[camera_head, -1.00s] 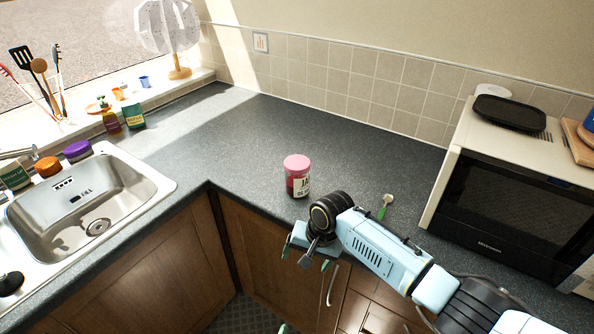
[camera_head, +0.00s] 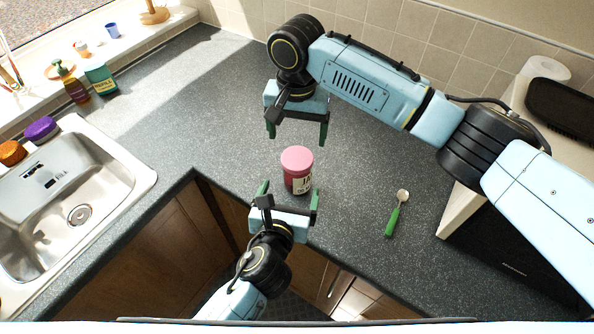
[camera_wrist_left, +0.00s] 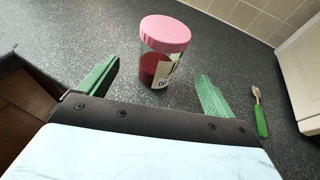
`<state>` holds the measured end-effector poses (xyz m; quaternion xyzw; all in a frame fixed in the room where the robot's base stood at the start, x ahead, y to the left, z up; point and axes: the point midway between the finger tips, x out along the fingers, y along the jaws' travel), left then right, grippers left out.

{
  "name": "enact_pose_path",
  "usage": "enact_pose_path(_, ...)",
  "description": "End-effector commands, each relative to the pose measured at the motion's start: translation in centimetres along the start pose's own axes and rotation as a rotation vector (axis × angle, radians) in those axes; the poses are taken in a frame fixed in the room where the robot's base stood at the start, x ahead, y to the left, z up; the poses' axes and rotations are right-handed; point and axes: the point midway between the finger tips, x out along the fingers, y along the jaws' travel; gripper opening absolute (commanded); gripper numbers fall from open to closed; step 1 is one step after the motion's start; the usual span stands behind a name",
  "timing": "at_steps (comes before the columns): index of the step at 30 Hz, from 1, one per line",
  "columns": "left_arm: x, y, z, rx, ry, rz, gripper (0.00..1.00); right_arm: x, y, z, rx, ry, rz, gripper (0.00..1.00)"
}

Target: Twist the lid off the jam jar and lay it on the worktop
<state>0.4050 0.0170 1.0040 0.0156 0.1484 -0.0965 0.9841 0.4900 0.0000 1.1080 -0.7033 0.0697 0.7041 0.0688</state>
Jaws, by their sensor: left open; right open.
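The jam jar (camera_head: 297,181) stands upright on the dark worktop near its front edge, with dark red jam and a white label. Its pink lid (camera_head: 297,159) is on top. My left gripper (camera_head: 289,190) is open, just in front of the jar. In the left wrist view the jar (camera_wrist_left: 155,70) stands beyond and between the open green fingers (camera_wrist_left: 158,85), with the pink lid (camera_wrist_left: 166,32) on it, and nothing is held. My right gripper (camera_head: 297,138) is open and empty, pointing down above and behind the jar in the head view.
A green-handled spoon (camera_head: 393,219) lies on the worktop (camera_head: 350,200) to the right of the jar. The microwave (camera_head: 500,250) is at the right, partly behind my right arm. The sink (camera_head: 90,190) is at the left. The worktop left of the jar is clear.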

Motion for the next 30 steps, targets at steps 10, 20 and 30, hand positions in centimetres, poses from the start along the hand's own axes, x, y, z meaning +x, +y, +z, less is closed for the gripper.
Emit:
enact_pose_path(10,6.6,-0.1,0.1,-0.002,0.001,0.000,0.90,0.0,0.0,0.0,0.000,0.000,-0.001,0.84)
enact_pose_path(20,9.1,-0.1,0.0,-0.002,0.001,-0.001,0.90,0.0,0.0,0.0,0.000,0.000,-0.001,0.84)
enact_pose_path(30,9.2,0.0,0.0,-0.002,0.001,-0.001,0.84,0.0,0.0,0.0,0.000,0.000,-0.001,0.84)
